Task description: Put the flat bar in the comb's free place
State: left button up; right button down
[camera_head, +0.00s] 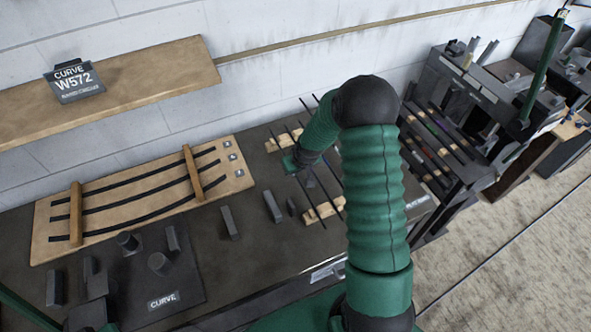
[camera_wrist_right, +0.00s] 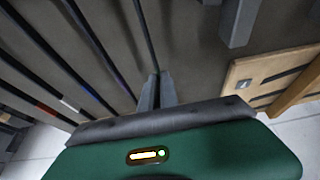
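The comb is a pair of pale wooden notched strips on the dark bench, the far one (camera_head: 284,139) and the near one (camera_head: 322,211), with thin dark bars lying across them. My right gripper (camera_head: 291,163) is over the comb's left side. In the wrist view its two grey fingers (camera_wrist_right: 158,90) are close together on a thin dark flat bar (camera_wrist_right: 146,35), which runs into the gap between the tips. My green right arm hides part of the comb and bars. My left arm shows only at the lower left edge; its fingers cannot be made out.
A wooden board (camera_head: 45,245) with several curved dark strips under two wooden crosspieces lies at left. Dark upright blocks (camera_head: 229,222) stand before it. A dark plate marked CURVE (camera_head: 190,285) carries pegs. A shelf (camera_head: 150,80) overhangs the back. A rack of bars (camera_head: 435,150) stands at right.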

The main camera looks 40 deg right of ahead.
jog(key=c, duration=1.5)
grip_release()
jog(key=shift+c, duration=0.2)
jog(key=v, duration=1.6)
jog(key=shift+r, duration=0.4)
